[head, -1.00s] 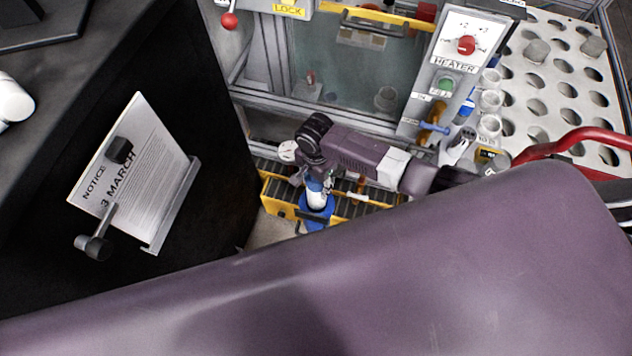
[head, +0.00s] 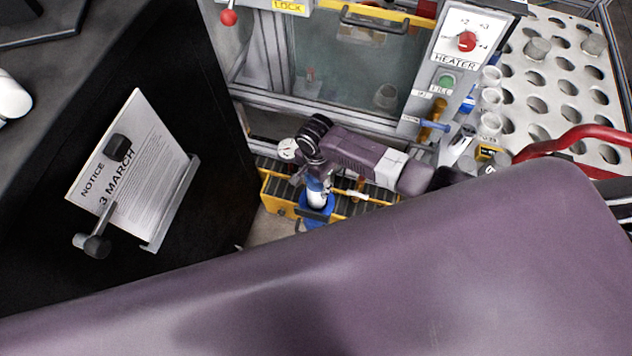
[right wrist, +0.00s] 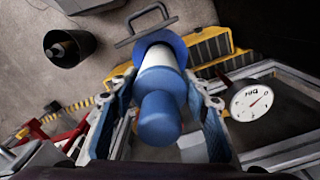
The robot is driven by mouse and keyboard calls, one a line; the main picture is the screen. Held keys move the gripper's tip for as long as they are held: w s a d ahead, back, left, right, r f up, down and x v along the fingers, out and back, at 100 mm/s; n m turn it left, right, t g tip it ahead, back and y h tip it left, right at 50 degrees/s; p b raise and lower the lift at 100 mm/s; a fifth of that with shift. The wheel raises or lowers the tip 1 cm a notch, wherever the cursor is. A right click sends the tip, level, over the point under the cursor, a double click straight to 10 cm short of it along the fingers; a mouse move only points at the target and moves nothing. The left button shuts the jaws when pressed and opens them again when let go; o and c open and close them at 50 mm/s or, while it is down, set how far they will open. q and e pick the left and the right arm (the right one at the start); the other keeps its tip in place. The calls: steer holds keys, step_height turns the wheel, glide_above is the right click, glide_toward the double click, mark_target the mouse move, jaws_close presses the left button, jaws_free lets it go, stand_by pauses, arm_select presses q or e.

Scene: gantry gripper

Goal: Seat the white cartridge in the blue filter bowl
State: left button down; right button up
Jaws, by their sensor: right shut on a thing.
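The white cartridge (head: 316,198) stands roughly upright at the blue filter bowl (head: 313,216) in the head view. In the right wrist view, the cartridge's white body (right wrist: 158,58) shows between its rounded blue end (right wrist: 158,118) and the blue bowl's rim (right wrist: 176,42). Its lower end is at the bowl's mouth; how deep it sits is hidden. My right gripper (right wrist: 160,112) is shut on the cartridge, with a finger on each side of the blue end. In the head view the right gripper (head: 317,182) is small and partly covered. My left gripper is not in view.
A yellow-edged roller conveyor (head: 281,193) runs beside the bowl. A round gauge (right wrist: 251,100) stands close to the right finger. Behind are a glass-fronted cabinet (head: 345,75) and a heater panel (head: 462,50). A black cabinet with a notice (head: 130,165) stands at left.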

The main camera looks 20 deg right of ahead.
mark_target(316, 199)
steer(key=shift+f+b, duration=3.75)
steer(key=shift+f, duration=2)
steer(key=o, duration=1.1)
steer(key=shift+o, duration=0.2)
step_height(316, 199, up, 12)
steer(key=shift+r, duration=0.1)
